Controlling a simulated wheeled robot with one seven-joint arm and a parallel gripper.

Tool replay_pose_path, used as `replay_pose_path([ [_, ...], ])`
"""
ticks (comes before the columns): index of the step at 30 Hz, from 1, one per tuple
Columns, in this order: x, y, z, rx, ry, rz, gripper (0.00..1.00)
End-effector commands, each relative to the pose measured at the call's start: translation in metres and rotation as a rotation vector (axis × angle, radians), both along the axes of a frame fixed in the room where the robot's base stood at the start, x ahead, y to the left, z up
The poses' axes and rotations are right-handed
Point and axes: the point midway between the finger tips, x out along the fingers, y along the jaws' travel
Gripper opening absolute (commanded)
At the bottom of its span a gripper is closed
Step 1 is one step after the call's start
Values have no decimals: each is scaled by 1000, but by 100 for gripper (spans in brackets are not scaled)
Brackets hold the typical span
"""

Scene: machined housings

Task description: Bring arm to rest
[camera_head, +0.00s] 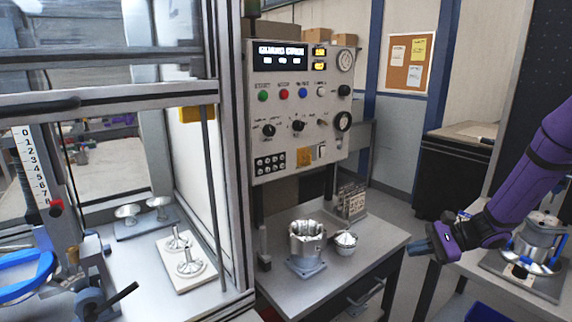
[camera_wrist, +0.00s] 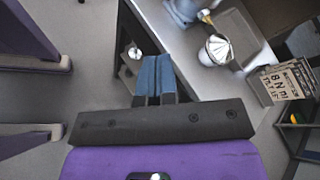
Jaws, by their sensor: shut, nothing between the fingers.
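My gripper (camera_head: 420,249) is at the right of the head view, at the end of my purple arm. Its blue fingers are together with nothing between them. It is in the air, to the right of the small table with the metal housing and apart from it. In the wrist view the blue fingers (camera_wrist: 154,75) lie side by side, with floor and the table's side beyond them.
The small table (camera_head: 375,245) carries a metal housing (camera_head: 306,243), a smaller metal part (camera_head: 345,242) and a rack (camera_head: 351,201). A control panel (camera_head: 300,110) stands behind. A second housing (camera_head: 540,238) sits on a right-hand table. A blue bin (camera_head: 487,312) is below.

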Motion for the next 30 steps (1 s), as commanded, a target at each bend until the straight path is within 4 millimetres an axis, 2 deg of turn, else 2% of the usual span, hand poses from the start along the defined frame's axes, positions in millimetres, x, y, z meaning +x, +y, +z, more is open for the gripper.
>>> replay_pose_path([
  [1, -7, 7, 15, -45, -25, 45, 0],
  [3, -17, 14, 32, -105, -53, 102, 0],
  [12, -68, 37, 96, -367, -183, 325, 0],
  [21, -124, 49, 150, -630, -332, 507, 0],
  [30, -182, 49, 194, -892, -500, 644, 0],
])
